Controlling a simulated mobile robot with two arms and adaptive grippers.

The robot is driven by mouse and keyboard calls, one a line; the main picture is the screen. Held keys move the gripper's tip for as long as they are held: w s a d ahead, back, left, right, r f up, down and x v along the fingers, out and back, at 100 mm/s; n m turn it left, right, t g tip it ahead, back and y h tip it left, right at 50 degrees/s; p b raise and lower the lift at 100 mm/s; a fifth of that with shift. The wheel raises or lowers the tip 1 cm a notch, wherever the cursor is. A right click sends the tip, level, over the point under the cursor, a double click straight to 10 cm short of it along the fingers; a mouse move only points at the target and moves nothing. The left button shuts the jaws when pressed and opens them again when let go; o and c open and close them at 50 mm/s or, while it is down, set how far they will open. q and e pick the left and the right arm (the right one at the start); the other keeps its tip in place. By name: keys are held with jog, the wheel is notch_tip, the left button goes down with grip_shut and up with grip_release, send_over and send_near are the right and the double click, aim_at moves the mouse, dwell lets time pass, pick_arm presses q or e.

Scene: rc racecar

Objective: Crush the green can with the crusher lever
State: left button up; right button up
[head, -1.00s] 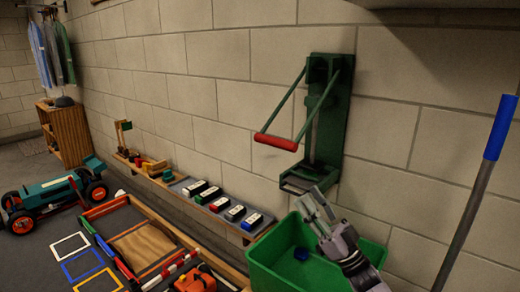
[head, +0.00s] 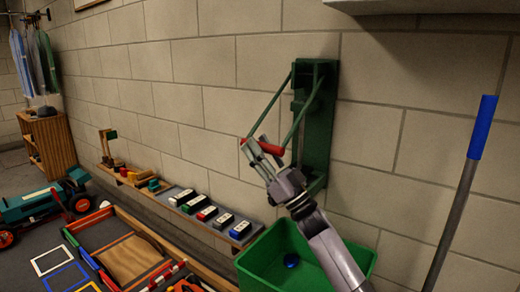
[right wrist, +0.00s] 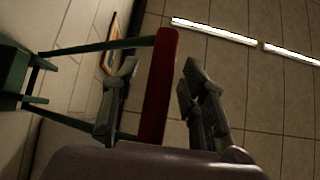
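The green can crusher (head: 318,120) is mounted on the block wall. Its lever arms slope out to a red handle (head: 269,148), which stands out from the wall at mid-height. My right gripper (head: 262,153) is at the handle. In the right wrist view the red handle (right wrist: 161,85) lies between the two fingers of my right gripper (right wrist: 158,92), with a gap visible on the finger sides, so it is open around the handle. The crusher's lower chamber is largely hidden behind my right arm. I cannot see a green can. My left gripper is not in view.
A green bin (head: 262,262) with a small blue object (head: 291,260) inside stands below the crusher. A shelf with several small blocks (head: 206,213) runs along the wall to the left. A blue-topped pole (head: 482,127) leans at the right.

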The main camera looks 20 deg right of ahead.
jog(key=shift+r, duration=0.1)
jog(key=shift+c, duration=0.5)
grip_shut()
dwell(0.4)
